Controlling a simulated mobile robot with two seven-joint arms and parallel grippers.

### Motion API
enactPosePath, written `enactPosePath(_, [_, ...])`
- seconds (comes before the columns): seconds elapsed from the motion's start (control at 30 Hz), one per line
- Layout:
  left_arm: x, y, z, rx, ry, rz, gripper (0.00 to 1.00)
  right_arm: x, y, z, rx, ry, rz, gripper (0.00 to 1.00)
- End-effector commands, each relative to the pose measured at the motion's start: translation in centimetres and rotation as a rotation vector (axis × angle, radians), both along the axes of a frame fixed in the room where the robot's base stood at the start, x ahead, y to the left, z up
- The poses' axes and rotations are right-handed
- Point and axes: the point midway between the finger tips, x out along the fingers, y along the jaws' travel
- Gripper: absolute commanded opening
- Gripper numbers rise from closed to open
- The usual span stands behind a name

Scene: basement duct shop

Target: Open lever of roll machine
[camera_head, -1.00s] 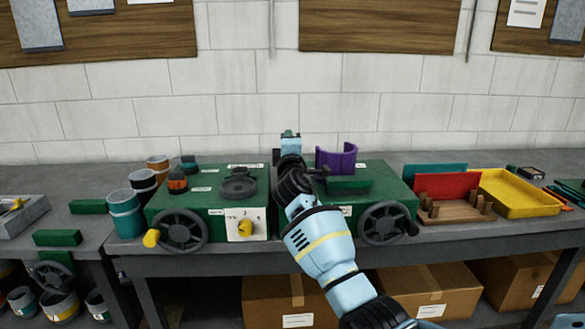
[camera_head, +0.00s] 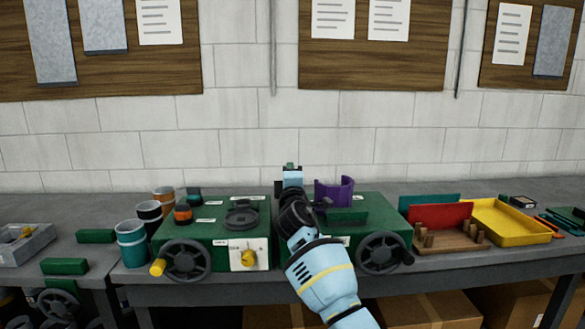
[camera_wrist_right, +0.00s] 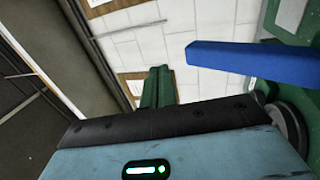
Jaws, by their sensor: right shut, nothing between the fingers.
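A green roll machine (camera_head: 212,238) stands on the bench, with black handwheels at its front and a white panel with a yellow knob (camera_head: 248,257). My right arm crosses in front of its middle. My right gripper (camera_head: 291,178) is shut and empty, pointing away toward the wall above the machine's rear middle. I cannot tell whether the bar is the lever. My arm hides the machine's centre. My left gripper is out of view.
Teal, dark and orange cups (camera_head: 131,245) stand left of the machine. A curved purple piece (camera_head: 334,192) sits on its right part. A yellow tray (camera_head: 505,225) and a wooden rack (camera_head: 445,238) lie to the right. Cardboard boxes (camera_head: 430,308) are under the bench.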

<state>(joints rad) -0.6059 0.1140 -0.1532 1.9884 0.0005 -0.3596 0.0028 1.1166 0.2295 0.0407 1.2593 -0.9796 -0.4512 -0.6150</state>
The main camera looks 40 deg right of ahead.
Motion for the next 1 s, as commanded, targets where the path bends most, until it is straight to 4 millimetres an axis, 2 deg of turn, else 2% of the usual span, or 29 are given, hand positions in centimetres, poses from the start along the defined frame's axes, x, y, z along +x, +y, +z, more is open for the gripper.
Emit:
enactPosePath(0.17, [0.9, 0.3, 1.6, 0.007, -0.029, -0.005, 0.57, -2.5, 1.4, 2.2, -0.001, -0.01, 0.002, 0.0])
enactPosePath(0.5, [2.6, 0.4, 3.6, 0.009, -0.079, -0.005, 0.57, -6.6, 4.0, 4.0, 0.0, -0.005, 0.002, 0.0])
enactPosePath(0.7, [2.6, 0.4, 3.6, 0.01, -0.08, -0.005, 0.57, -7.6, 4.6, 4.3, 0.0, 0.0, 0.001, 0.0])
enactPosePath(1.0, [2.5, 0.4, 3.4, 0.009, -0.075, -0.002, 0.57, -7.8, 4.7, 4.2, 0.001, 0.002, 0.001, 0.0])
